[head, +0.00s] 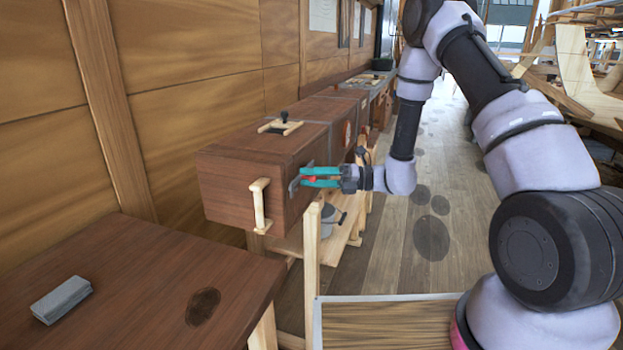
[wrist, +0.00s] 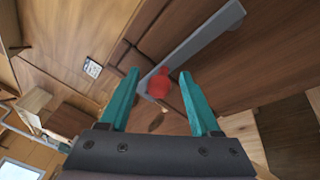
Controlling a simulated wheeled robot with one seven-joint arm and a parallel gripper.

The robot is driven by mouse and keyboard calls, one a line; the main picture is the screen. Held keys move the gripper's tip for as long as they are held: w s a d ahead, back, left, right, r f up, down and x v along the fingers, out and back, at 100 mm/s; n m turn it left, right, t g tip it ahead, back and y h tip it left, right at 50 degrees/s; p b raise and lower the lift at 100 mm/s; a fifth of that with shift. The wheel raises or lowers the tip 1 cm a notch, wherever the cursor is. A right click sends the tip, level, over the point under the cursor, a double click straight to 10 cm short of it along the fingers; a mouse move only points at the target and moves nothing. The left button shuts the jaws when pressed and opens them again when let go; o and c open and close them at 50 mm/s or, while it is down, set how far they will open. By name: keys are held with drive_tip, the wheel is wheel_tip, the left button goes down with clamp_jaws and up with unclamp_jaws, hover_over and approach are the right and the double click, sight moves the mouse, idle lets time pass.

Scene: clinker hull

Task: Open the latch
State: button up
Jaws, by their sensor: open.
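The latch (wrist: 192,47) is a grey metal bar with a red knob (wrist: 158,84), on the front of a dark brown wooden chest (head: 240,170). In the head view the grey latch plate (head: 294,184) shows at the chest's front edge, and the red part is mostly hidden by the fingers. My gripper (head: 305,177) has teal fingers and reaches the latch from the right. In the wrist view my gripper (wrist: 160,88) is open, with the red knob between or just beyond its fingertips. I cannot tell whether the fingers touch it.
A pale wooden handle (head: 260,205) is on the chest's near end. A brown table (head: 130,290) with a grey block (head: 62,300) stands at the front left. A wooden post (head: 312,260) stands below my gripper. The floor (head: 425,235) to the right is clear.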

clamp_jaws()
idle(1.4)
